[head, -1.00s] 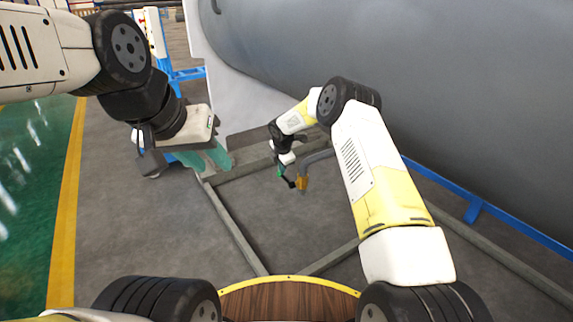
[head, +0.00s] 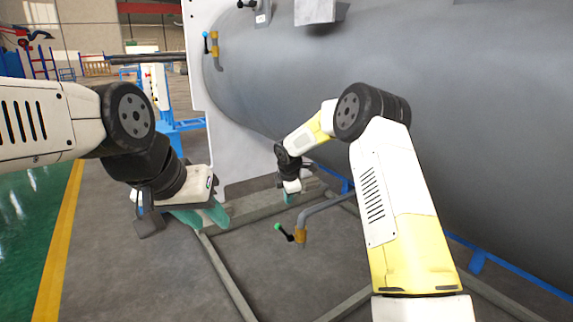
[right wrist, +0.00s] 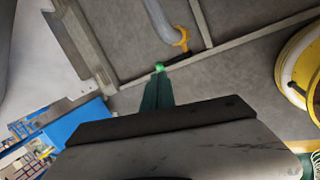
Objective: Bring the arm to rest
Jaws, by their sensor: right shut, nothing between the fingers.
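My right gripper (head: 289,198) is shut and empty, its teal fingers pointing down above the valve. The fingers also show in the right wrist view (right wrist: 157,92), closed together. The valve has a dark handle with a green tip (head: 278,227) and a brass body (head: 300,236) on a bent grey pipe (head: 325,207). In the head view a gap shows between the fingertips and the green tip; in the right wrist view the green tip (right wrist: 160,68) appears just past the fingertips. My left gripper (head: 203,217) hangs at the left; its finger gap is unclear.
A large grey tank (head: 450,120) with a pale end flange (head: 235,155) fills the right and back. Frame beams (head: 230,275) run along the floor below the valve. A blue stand (head: 185,125) is behind my left arm. Grey floor (head: 120,260) is open at the left.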

